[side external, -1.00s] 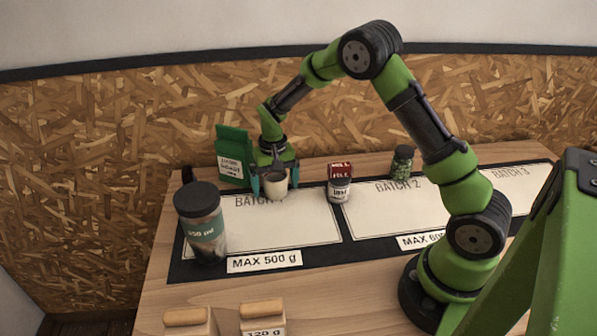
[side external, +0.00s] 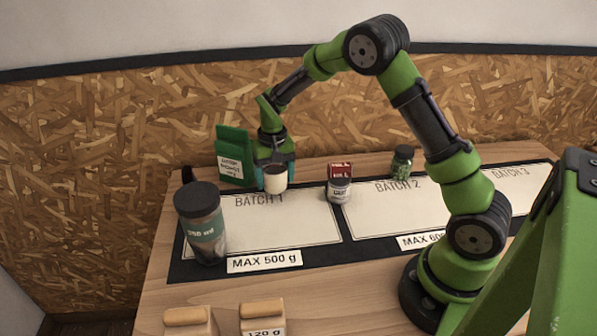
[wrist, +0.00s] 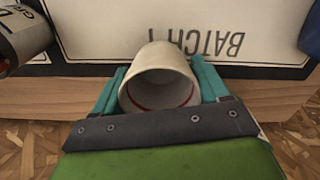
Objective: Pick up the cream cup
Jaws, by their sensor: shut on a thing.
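The cream cup (side external: 275,180) is held between the teal fingers of my gripper (side external: 274,172) at the back of the BATCH 1 panel. In the wrist view, the cup (wrist: 158,62) lies between the two fingers of my gripper (wrist: 160,88), one on each side, with its open mouth towards the camera and a red line inside. My gripper is shut on it. In the side view, the BATCH 1 lettering shows clear below the cup, so it appears raised off the panel.
A green bag (side external: 233,157) stands just left of my gripper. A dark-lidded jar (side external: 202,225) stands at the front left. The BATCH 1 panel (side external: 285,222) is clear in front.

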